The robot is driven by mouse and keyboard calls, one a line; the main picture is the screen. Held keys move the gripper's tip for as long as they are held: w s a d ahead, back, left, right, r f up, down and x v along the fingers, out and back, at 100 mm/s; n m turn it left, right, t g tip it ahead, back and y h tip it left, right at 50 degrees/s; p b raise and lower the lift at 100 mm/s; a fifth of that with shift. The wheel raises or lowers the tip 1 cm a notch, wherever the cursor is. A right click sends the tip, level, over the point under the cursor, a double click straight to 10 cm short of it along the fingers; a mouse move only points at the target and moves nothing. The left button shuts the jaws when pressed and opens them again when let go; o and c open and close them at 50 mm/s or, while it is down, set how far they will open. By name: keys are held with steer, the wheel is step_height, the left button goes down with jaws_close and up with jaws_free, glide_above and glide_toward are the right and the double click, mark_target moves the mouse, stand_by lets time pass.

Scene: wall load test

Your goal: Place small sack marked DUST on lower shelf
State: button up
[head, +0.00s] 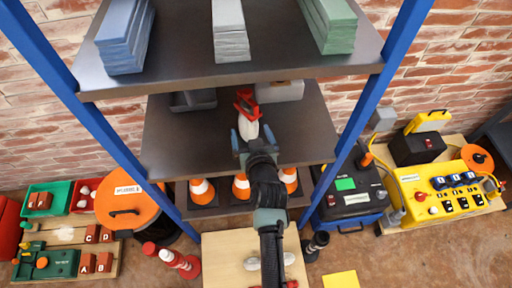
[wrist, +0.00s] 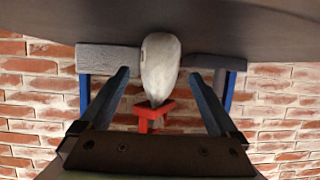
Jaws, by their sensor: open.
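A small pale sack (head: 247,129) with a red piece (head: 244,101) at its top is on the dark middle shelf (head: 185,150) of the blue-posted rack. In the wrist view, which looks upside down, the sack (wrist: 161,68) seems to stand on the shelf (wrist: 60,22), its red top (wrist: 152,115) hanging downward in the picture. No DUST marking can be read. My gripper (head: 252,138) is open at the sack, and in the wrist view its fingers (wrist: 160,74) lie on either side with visible gaps. My arm hides part of the shelf.
A dark tray (head: 193,100) and a grey box (head: 280,91) sit behind the sack. The upper shelf (head: 180,74) overhangs, carrying stacked boards. Orange cones (head: 241,187) stand below. Blue posts (head: 115,148) flank the rack. The middle shelf has bare room left and right of the sack.

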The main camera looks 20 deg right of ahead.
steer(key=v, duration=1)
steer(key=shift+p, duration=0.3)
